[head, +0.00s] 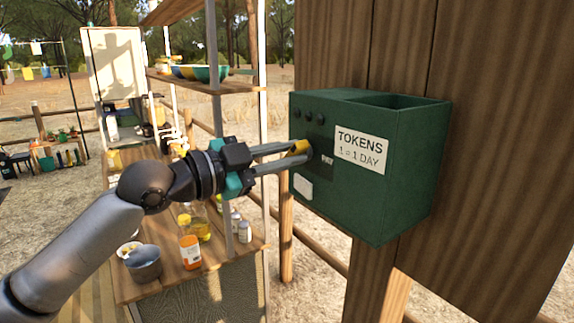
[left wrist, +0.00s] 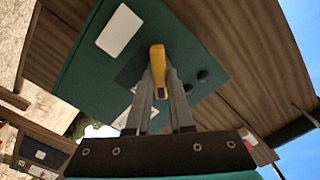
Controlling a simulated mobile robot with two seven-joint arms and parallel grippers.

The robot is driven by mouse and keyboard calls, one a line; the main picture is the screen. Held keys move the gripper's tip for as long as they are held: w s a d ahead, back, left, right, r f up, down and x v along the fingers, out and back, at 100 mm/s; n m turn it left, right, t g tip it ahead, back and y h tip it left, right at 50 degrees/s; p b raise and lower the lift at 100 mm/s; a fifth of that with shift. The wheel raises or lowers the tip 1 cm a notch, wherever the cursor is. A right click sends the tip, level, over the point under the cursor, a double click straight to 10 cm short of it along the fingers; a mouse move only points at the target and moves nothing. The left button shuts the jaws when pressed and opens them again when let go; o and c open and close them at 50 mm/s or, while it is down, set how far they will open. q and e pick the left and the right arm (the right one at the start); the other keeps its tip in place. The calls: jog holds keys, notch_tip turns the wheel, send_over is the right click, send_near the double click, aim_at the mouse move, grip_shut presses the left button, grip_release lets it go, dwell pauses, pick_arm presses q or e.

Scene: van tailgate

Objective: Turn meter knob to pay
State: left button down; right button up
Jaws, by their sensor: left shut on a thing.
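The green token meter (head: 375,205) is fixed to a wooden plank wall. Its label reads "TOKENS 1 = 1 DAY". In the left wrist view the yellow knob (left wrist: 158,70) stands between the fingertips, in front of the meter's green face (left wrist: 85,70). My right gripper is not in view.
A wooden shelf unit with grey posts (head: 213,60) stands close behind my left arm. Its lower counter holds an orange-labelled bottle (head: 190,250) and a grey pot (head: 143,263). A wooden fence post (head: 286,230) stands below and left of the meter.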

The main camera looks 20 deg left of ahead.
pick_arm(q)
jog(key=m, duration=0.2)
jog(key=shift+f+m, duration=0.1)
jog(key=shift+m, duration=1.2)
jog(key=shift+m+p, duration=0.7)
jog(key=shift+m, duration=0.5)
jog(key=shift+d+f+m+p, duration=0.15)
jog(key=shift+m+p, duration=0.85)
jog(key=shift+m, duration=0.5)
jog(key=c, duration=0.8)
grip_release()
jog(key=shift+s, duration=0.15)
